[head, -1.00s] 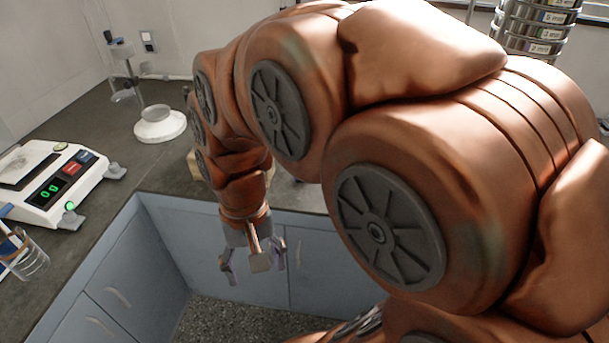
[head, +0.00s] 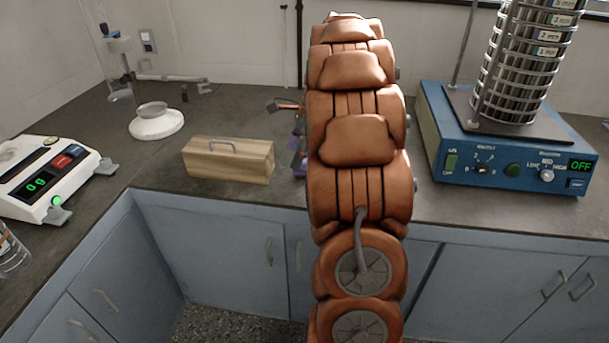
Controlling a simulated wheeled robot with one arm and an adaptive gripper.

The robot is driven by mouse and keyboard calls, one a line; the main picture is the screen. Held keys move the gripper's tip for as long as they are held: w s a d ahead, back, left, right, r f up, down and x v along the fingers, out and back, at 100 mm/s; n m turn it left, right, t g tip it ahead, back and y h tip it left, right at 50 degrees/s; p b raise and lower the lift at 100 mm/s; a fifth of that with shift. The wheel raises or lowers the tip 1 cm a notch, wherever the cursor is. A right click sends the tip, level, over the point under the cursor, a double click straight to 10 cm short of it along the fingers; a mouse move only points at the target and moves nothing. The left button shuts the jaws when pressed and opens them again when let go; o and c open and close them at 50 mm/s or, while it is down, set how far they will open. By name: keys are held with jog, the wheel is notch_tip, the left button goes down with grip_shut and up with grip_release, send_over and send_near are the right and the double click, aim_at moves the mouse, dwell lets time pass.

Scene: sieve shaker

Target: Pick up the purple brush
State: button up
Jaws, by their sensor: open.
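I cannot make out a purple brush for certain. I cannot tell whether any of the purple there belongs to a brush. A small orange-brown piece with a dark end (head: 284,105) also sticks out left of the arm; what it is stays unclear. A glass beaker (head: 12,252) is cut off at the left edge.
A wooden box with a handle (head: 228,160) stands on the dark counter (head: 235,115). A balance (head: 50,180) and a white round-based stand (head: 155,124) are at left. The blue sieve shaker (head: 505,150) with stacked sieves (head: 525,60) is at right.

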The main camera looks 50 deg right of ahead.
aim_at(305, 160)
jog(key=d+m, duration=0.1)
jog(key=d, duration=0.1)
jog(key=d+f, duration=0.1)
jog(key=d, duration=0.1)
jog(key=d+f+m, duration=0.1)
jog(key=d, duration=0.1)
jog(key=shift+w+f+m+t+b, duration=0.1)
jog(key=shift+f+m+t+b, duration=0.2)
jog(key=shift+t+b, duration=0.1)
jog(key=shift+d+p+x, duration=0.15)
jog(key=shift+d+x, duration=0.05)
jog(key=shift+x, duration=1.65)
jog(key=shift+d+p+x, duration=0.15)
jog(key=shift+d+x, duration=0.05)
jog(key=shift+x, duration=1.65)
jog(key=shift+w, duration=0.15)
jog(key=c, duration=1.3)
jog(key=shift+o, duration=0.2)
jog(key=shift+r, duration=1.65)
jog(key=shift+a+r, duration=0.1)
jog(key=shift+r, duration=0.05)
jog(key=s+a, duration=0.3)
jog(key=a, duration=0.1)
jog(key=s+a+r+b, duration=0.1)
jog(key=s+a, duration=0.6)
jog(key=shift+s+a+r+b, duration=0.2)
jog(key=shift+s+a+b, duration=0.1)
jog(key=shift+a, duration=0.1)
